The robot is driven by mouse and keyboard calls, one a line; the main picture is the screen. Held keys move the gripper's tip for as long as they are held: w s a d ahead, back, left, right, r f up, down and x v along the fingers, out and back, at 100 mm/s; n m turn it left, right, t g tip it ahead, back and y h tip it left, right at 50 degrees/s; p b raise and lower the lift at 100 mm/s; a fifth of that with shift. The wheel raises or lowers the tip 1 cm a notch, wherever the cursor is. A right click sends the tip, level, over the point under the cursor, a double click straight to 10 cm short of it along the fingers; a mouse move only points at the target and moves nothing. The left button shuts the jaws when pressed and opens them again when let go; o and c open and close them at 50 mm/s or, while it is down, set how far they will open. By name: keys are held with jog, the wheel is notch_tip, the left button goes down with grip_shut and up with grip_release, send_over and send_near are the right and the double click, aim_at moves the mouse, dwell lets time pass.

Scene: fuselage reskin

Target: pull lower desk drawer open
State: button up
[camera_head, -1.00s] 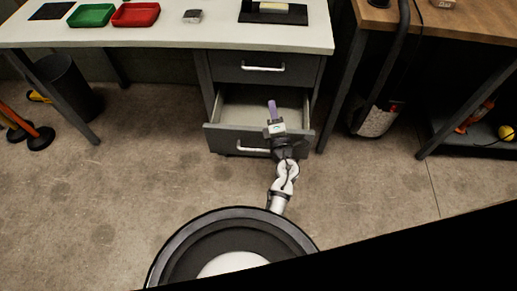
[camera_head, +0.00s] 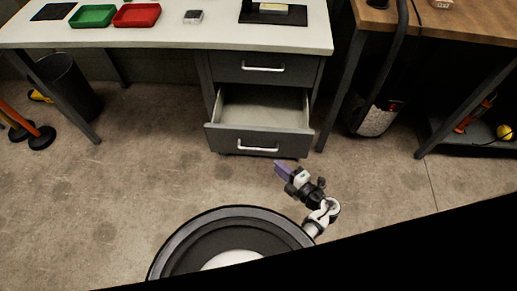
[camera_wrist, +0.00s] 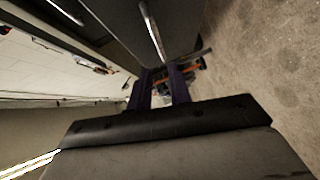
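The lower desk drawer (camera_head: 226,139) is grey and stands pulled out, its pale inside showing from above. Its silver bar handle (camera_head: 258,149) is on the drawer front. The upper drawer (camera_head: 230,70) is shut. My gripper (camera_head: 282,169) is in front of the lower drawer, below its right end in the picture, apart from the handle. In the wrist view, the purple fingers of my gripper (camera_wrist: 160,88) stand apart with nothing between them. A silver bar handle (camera_wrist: 152,30) shows beyond the fingers on a dark front.
The white desk top (camera_head: 190,36) carries a green tray (camera_head: 92,16) and a red tray (camera_head: 136,15). A dark bin (camera_head: 70,88) stands at left. A wooden-topped table (camera_head: 450,22) stands at right. The floor before the drawer is clear at left.

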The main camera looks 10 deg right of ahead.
jog(key=x, duration=1.2)
jog(key=shift+d, duration=0.1)
grip_shut()
